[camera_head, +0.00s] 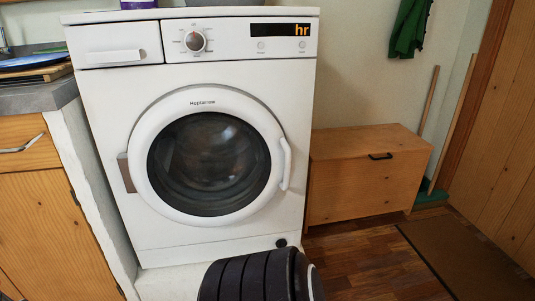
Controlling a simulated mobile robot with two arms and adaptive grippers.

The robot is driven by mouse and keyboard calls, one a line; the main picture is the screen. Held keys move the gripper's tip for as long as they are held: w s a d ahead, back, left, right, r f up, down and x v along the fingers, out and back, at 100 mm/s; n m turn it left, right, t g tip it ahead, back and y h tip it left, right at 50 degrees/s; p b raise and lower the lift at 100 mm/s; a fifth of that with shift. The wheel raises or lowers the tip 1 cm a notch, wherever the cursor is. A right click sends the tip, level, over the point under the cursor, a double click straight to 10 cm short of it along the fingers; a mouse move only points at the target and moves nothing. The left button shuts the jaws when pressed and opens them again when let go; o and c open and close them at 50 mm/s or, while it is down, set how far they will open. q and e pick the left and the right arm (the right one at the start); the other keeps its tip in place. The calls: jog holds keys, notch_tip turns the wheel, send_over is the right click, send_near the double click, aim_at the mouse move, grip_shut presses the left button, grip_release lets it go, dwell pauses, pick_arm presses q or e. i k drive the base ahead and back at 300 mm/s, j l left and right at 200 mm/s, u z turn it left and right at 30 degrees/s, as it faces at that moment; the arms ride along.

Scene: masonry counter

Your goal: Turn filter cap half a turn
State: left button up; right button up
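A white front-loading washing machine (100,190) stands against the wall, with its round glass door (208,163) shut. A small dark round cap (282,243), which looks like the filter cap, sits low on the machine's front, right of centre. It is too small to tell its grip or how it is turned.
A white door handle (285,164) sticks out above the cap. A wooden chest (362,175) stands close at the right, and a wooden cabinet (45,220) at the left. Wood floor (370,262) and a brown mat (465,255) lie clear at the right.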

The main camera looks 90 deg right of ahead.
aim_at(282, 243)
jog(key=i+z, duration=0.15)
jog(key=z, duration=0.25)
jog(key=i+z, duration=0.1)
jog(key=z, duration=0.3)
jog(key=i+z, duration=0.15)
jog(key=z, duration=0.25)
jog(key=i+j+z, duration=0.1)
jog(key=z, duration=0.3)
jog(key=j, duration=0.1)
